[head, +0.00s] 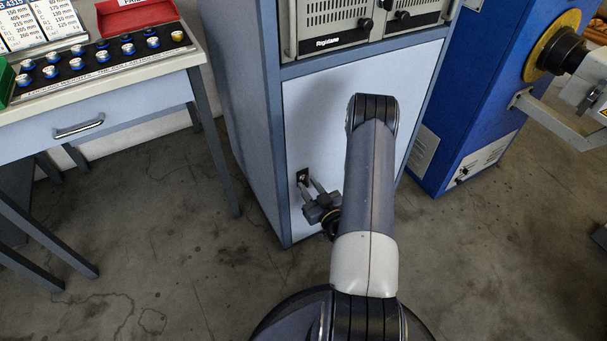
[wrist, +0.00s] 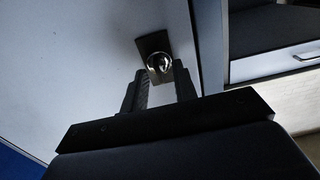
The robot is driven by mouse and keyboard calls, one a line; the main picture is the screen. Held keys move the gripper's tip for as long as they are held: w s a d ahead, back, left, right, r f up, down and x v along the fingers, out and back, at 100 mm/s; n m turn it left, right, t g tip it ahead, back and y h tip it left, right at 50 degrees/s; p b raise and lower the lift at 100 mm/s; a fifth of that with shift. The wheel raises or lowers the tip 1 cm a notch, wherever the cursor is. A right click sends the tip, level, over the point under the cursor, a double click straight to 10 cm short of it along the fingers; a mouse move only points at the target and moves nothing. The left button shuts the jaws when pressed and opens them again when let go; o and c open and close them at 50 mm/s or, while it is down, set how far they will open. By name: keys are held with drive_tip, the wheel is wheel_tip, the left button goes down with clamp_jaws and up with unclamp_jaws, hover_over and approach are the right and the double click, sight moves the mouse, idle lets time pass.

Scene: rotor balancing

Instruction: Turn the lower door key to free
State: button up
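The lower door (head: 335,100) is a pale panel, closed, in the front of a blue-grey cabinet. Its key (wrist: 160,63) is a small shiny metal piece in a dark square lock plate (wrist: 150,44). In the head view, the lock plate (head: 302,175) is low on the door's left side. My gripper (head: 309,182) is in front of the lock with its two fingers apart. In the wrist view, the gripper (wrist: 161,70) has its fingertips on either side of the key, with a narrow gap seeming to show. Contact with the key cannot be told.
A workbench (head: 110,95) with a tray of small weights (head: 100,62) stands at the left. A blue machine (head: 490,110) stands at the right. Instrument units (head: 335,25) sit above the door. The floor (head: 180,230) between bench and cabinet is clear.

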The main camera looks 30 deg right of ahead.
drive_tip(key=shift+w, duration=0.3)
clamp_jaws()
idle(0.3)
